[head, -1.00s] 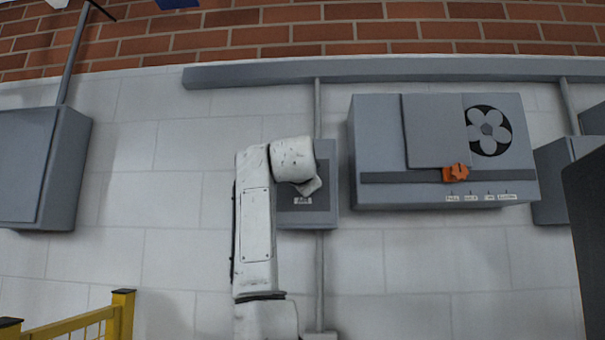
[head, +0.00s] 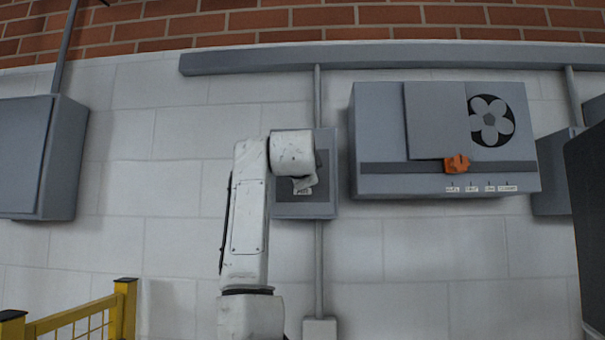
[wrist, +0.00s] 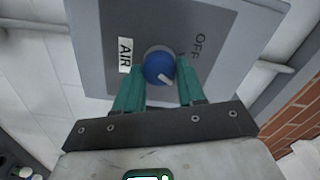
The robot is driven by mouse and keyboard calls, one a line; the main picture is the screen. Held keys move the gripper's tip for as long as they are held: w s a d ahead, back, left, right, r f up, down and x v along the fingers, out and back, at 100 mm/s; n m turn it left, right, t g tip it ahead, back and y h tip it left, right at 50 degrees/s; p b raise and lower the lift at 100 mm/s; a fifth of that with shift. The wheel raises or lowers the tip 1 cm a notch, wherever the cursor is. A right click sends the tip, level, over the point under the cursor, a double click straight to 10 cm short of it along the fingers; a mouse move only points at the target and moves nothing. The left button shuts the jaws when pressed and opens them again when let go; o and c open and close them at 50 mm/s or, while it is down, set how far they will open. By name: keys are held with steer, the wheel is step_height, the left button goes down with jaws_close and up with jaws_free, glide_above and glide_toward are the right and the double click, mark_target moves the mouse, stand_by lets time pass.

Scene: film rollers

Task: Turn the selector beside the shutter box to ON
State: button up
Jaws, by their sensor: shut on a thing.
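The selector is a blue round knob (wrist: 158,66) with a white pointer mark, on a grey panel in the wrist view. The mark points to the lower right of that picture, away from the OFF label (wrist: 198,45). An AIR label (wrist: 125,55) sits left of the knob; no ON label is visible. My gripper (wrist: 158,80) has its teal fingers on either side of the knob, shut on it. In the head view my arm covers much of the selector panel (head: 327,195), and the knob is hidden. The grey shutter box (head: 380,130) is right of the panel.
The shutter box carries a sliding plate (head: 432,120), a fan opening (head: 490,120) and an orange handle (head: 456,164). A grey cabinet (head: 35,160) hangs at left. A yellow railing (head: 75,317) stands low at left. A dark upright surface (head: 590,220) is at right.

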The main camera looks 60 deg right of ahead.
steer(key=o, duration=1.1)
steer(key=shift+c, duration=0.2)
steer(key=b+v, duration=0.4)
steer(key=v, duration=0.6)
steer(key=shift+s+a, duration=0.2)
steer(key=shift+a, duration=0.1)
steer(key=shift+f, duration=0.1)
